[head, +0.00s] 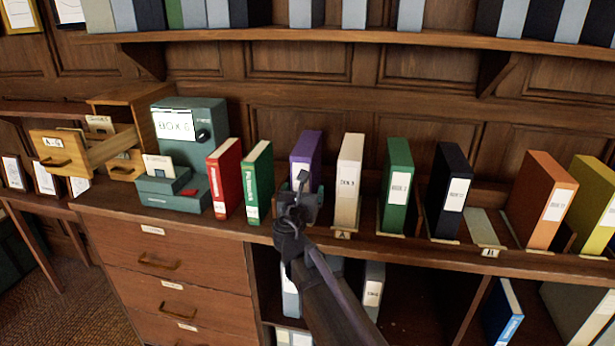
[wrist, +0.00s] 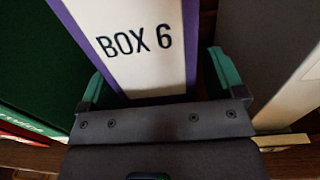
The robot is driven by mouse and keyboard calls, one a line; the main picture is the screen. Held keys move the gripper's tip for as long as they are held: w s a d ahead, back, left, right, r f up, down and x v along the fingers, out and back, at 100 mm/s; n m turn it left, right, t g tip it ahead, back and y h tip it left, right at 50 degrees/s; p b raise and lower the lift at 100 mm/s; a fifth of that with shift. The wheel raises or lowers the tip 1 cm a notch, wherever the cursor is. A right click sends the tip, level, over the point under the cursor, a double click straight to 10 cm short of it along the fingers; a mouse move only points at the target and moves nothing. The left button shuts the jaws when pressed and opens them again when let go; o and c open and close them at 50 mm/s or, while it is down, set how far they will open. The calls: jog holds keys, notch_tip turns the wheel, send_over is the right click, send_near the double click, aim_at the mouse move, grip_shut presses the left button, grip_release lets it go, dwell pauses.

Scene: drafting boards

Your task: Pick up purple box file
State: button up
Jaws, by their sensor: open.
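The purple box file (head: 306,148) stands upright on the cabinet top, between a green book and a cream box file. In the wrist view its white label reads "BOX 6" on the purple box file's spine (wrist: 192,40). My gripper (head: 302,190) is in front of its lower part and hides it in the head view. In the wrist view my gripper (wrist: 158,80) is open, with one teal finger on each side of the spine. A gap shows beside the right finger; contact on the left is unclear.
A cream box file (head: 348,170) stands close on the right, with a green box file (head: 397,180) beyond it. Green (head: 258,180) and red (head: 224,175) books stand on the left. An upper shelf (head: 330,38) runs above. An open drawer (head: 75,155) juts out at the left.

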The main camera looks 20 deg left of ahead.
jog(key=shift+w+a, duration=0.15)
jog(key=shift+w, duration=0.5)
jog(key=c, duration=1.5)
notch_tip(320, 180, up, 10)
jog(key=p, duration=1)
jog(key=shift+r, duration=0.15)
jog(key=s+r+p, duration=0.2)
jog(key=p, duration=0.1)
jog(key=s+r+p, duration=0.1)
jog(key=r, duration=0.1)
jog(key=shift+s+d, duration=0.1)
jog(key=shift+d, duration=0.15)
jog(key=p, duration=0.1)
notch_tip(320, 180, up, 9)
jog(key=p, duration=0.8)
send_over(301, 156)
jog(key=shift+s, duration=0.35)
jog(key=shift+f, duration=0.1)
